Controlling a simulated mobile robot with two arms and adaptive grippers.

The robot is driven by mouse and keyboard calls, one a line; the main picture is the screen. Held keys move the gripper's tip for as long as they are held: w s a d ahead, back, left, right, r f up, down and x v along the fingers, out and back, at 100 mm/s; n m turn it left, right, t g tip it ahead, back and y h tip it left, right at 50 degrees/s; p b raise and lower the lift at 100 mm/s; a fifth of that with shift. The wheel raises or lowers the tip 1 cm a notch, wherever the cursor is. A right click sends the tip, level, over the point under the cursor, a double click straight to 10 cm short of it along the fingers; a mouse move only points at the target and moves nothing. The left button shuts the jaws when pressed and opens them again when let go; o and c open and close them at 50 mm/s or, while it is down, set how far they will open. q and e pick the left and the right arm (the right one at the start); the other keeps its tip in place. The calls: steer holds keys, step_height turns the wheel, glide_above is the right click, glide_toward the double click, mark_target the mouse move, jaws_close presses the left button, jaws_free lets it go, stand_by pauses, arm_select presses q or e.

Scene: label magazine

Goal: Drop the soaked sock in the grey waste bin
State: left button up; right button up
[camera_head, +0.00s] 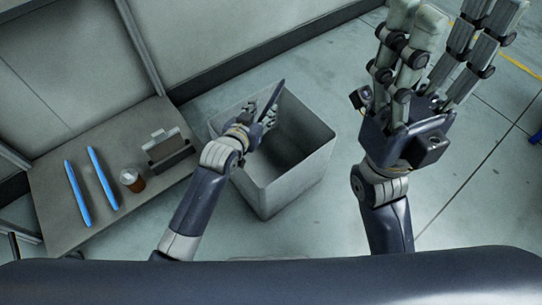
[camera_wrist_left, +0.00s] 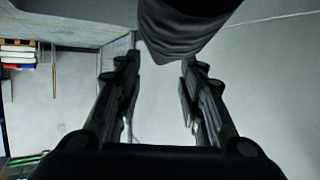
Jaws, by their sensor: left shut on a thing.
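The grey waste bin (camera_head: 283,185) stands on the floor in the middle of the head view, its open top facing up. My left gripper (camera_head: 262,114) is over the bin's opening, towards its far left side. It is shut on a dark, narrow thing, which I take to be the sock (camera_head: 272,99). In the left wrist view the dark sock (camera_wrist_left: 185,30) hangs at the top, by the ends of the fingers (camera_wrist_left: 160,75). My right gripper (camera_head: 440,50) is raised at the right, its fingers spread apart and empty.
A grey table (camera_head: 60,235) stands left of the bin. On it are two blue sticks (camera_head: 75,193) (camera_head: 102,178), a small brown jar (camera_head: 132,180) and a dark holder with a card (camera_head: 168,150). The floor right of the bin is clear.

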arm_select(q)
steer(key=o, duration=1.3)
steer(key=v, duration=1.2)
